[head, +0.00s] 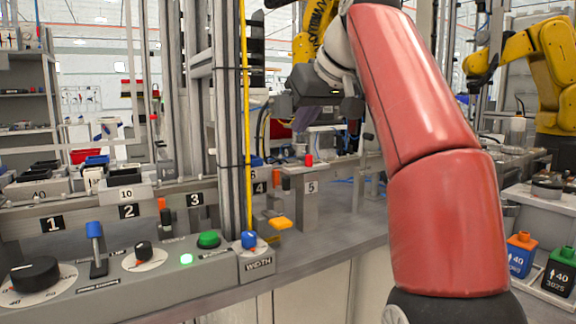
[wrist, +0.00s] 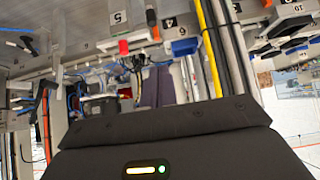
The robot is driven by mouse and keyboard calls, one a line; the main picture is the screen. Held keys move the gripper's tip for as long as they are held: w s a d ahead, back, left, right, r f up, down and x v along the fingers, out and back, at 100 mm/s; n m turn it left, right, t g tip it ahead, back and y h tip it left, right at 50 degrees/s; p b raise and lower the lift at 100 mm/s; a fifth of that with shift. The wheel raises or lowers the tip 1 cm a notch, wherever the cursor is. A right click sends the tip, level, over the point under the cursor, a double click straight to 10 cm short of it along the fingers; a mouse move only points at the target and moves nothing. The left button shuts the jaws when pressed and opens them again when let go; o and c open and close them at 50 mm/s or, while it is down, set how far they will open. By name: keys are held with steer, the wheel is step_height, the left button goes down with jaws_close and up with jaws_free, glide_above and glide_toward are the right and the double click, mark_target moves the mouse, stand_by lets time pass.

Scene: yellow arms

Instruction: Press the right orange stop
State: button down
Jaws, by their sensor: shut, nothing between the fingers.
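An orange, flat paddle-like piece (head: 281,223) stands out over the grey bench near the label 5 post. A small orange-red block (head: 162,204) stands farther left, near the label 2 plate. I cannot tell for certain which of these is the right orange stop. My gripper (head: 352,107) is shut and empty, raised above and behind the bench, apart from both orange pieces. Its dark body fills the bottom of the wrist view; its fingertips are hard to make out.
A control panel with a black knob (head: 35,277), blue lever (head: 95,232), green button (head: 208,239) and blue WIDTH knob (head: 249,239) lies front left. A yellow-striped upright (head: 248,130) rises beside it. A red cylinder (head: 308,159) stands near label 5. My red arm blocks the right centre.

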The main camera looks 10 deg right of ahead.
glide_above(285, 183)
steer(key=s, duration=0.1)
step_height(285, 183, down, 5)
step_height(285, 183, down, 4)
steer(key=shift+d+f+b, duration=0.15)
steer(key=shift+f+b, duration=0.05)
steer(key=shift+b, duration=0.65)
steer(key=shift+f+b, duration=1)
steer(key=shift+f, duration=0.6)
steer(key=s+d+r+p, duration=0.1)
steer(key=s+r+p, duration=0.1)
steer(key=r, duration=0.4)
steer(key=s+d+r+p, duration=0.1)
steer(key=s+r, duration=0.3)
steer(key=r, duration=0.1)
steer(key=shift+s+r+p, duration=0.35)
steer(key=shift+r, duration=0.05)
